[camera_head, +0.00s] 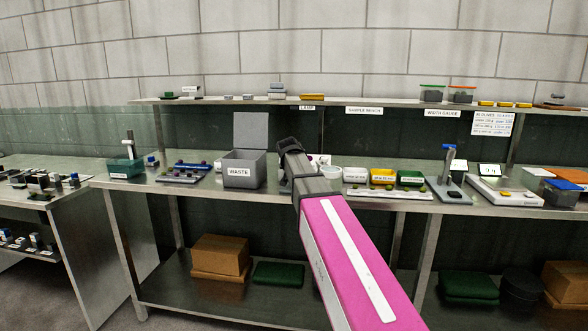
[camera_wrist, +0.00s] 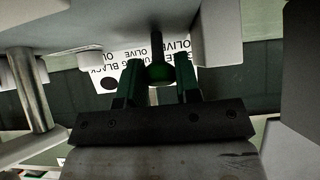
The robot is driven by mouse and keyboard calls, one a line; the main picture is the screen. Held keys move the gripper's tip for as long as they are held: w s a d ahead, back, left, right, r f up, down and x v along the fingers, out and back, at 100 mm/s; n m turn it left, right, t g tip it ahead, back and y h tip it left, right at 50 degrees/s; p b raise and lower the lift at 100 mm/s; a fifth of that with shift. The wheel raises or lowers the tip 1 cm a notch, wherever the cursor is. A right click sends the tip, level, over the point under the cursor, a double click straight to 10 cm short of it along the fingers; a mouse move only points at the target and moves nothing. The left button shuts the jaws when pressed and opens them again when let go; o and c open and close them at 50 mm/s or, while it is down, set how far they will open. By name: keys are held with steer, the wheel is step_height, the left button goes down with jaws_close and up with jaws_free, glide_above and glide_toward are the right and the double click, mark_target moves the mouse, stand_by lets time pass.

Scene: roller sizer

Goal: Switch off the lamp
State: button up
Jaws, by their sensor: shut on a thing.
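The shelf edge carries a white label reading LAMP (camera_head: 307,107) in the head view. My gripper (camera_head: 290,143) is below and slightly left of that label, above the bench. In the wrist view a dark green rounded knob (camera_wrist: 160,74) on a thin dark stem sits between the two fingers of my gripper (camera_wrist: 160,82). My gripper is shut on this knob. In the head view the knob is hidden by my gripper and arm. I cannot see the lamp's light itself, nor tell whether it is lit.
A grey WASTE bin (camera_head: 243,172) with a raised lid stands left of my gripper. A white bowl (camera_head: 330,173) and a yellow tray (camera_head: 383,176) are to the right. The upper shelf (camera_head: 225,101) runs just above my gripper. A printed white card (camera_wrist: 110,70) lies behind my fingers.

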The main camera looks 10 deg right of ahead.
steer(key=shift+s, duration=0.1)
stand_by(0.4)
steer(key=o, duration=0.6)
steer(key=v, duration=1)
steer(key=shift+s+a+r, duration=0.15)
steer(key=shift+s, duration=0.25)
steer(key=shift+s, duration=0.1)
